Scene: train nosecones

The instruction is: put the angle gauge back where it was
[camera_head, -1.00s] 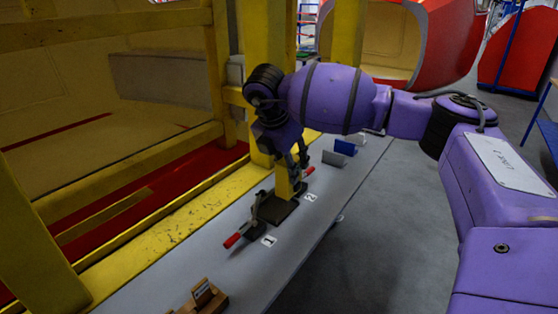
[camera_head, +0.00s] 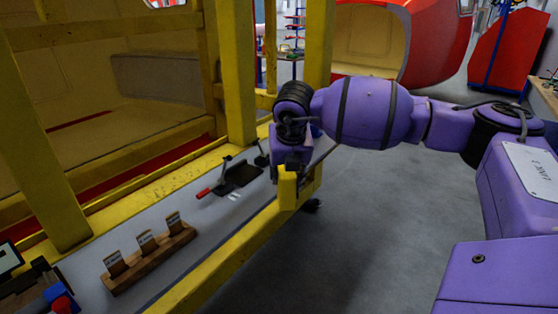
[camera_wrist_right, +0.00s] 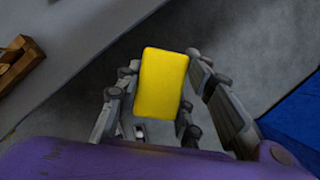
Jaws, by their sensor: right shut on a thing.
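My right gripper (camera_wrist_right: 161,80) is shut on a yellow block (camera_wrist_right: 162,84), seen face-on between the fingers in the wrist view. In the head view the same yellow block (camera_head: 288,190) shows under my right gripper, at the bench's front side. I cannot tell whether this block belongs to the angle gauge. Three small brown labelled pieces stand in a wooden rack (camera_head: 155,262) on the bench; I cannot tell whether one is the angle gauge. A dark clamp fixture (camera_head: 238,177) with a red-handled lever lies left of my right gripper. My left gripper is not in view.
The grey bench (camera_head: 205,220) has free room between rack and fixture. A yellow bar (camera_head: 225,257) runs along its front side; I cannot tell whether it joins the block. A blue and red object (camera_head: 60,302) sits at lower left. Yellow posts stand behind. Open floor lies right.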

